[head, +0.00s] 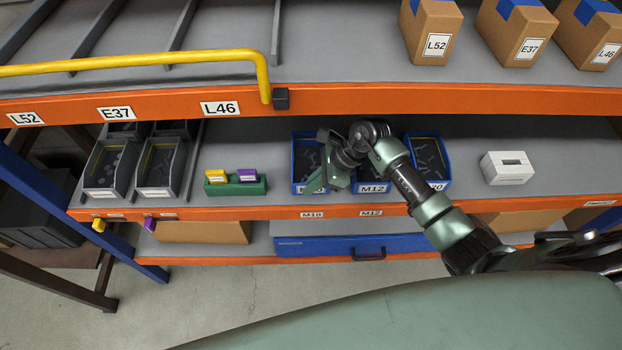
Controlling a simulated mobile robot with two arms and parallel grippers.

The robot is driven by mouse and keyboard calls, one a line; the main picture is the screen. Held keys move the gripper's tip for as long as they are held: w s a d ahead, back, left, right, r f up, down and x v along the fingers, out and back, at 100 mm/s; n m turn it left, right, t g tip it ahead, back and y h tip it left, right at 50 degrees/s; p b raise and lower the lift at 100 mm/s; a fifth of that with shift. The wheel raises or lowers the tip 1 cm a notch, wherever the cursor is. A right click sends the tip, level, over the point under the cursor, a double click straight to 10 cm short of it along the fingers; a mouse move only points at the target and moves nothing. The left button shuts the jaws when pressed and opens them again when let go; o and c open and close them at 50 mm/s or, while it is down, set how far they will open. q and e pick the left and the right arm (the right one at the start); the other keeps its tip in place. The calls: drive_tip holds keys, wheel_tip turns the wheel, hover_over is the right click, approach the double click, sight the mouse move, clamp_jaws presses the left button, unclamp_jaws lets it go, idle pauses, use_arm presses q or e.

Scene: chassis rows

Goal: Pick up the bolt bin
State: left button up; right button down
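Blue bins holding dark small parts stand on the middle shelf. The left blue bin (299,163) has a front label partly hidden by my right gripper. The middle bin is labelled M12 (373,189) and is mostly hidden behind my arm. The right blue bin (443,158) has a label that is partly covered and ends in 0. My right gripper (326,170) is over the right side and front of the left blue bin; I cannot tell whether it touches the bin or how far its fingers are apart. My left gripper is not in view.
Grey bins (160,165) and a green holder (236,185) with yellow and purple cards stand left on the shelf. A white box (507,167) stands right. The orange upper shelf edge (400,98) and yellow rail (130,61) lie above; cartons (432,28) stand on top.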

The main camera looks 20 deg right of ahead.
drive_tip(key=shift+r+b, duration=0.3)
drive_tip(key=shift+r, duration=0.45)
drive_tip(key=shift+s+a+r+b, duration=0.1)
drive_tip(key=shift+s+r+b, duration=0.3)
drive_tip(key=shift+r, duration=0.35)
drive_tip(key=s+a+b, duration=0.1)
drive_tip(key=s+a, duration=0.1)
drive_tip(key=s, duration=0.6)
drive_tip(key=s+a+b, duration=0.2)
drive_tip(key=s+a, duration=0.1)
drive_tip(key=s, duration=0.5)
drive_tip(key=shift+s+r, duration=0.15)
drive_tip(key=shift+s, duration=0.15)
drive_tip(key=shift+d, duration=0.1)
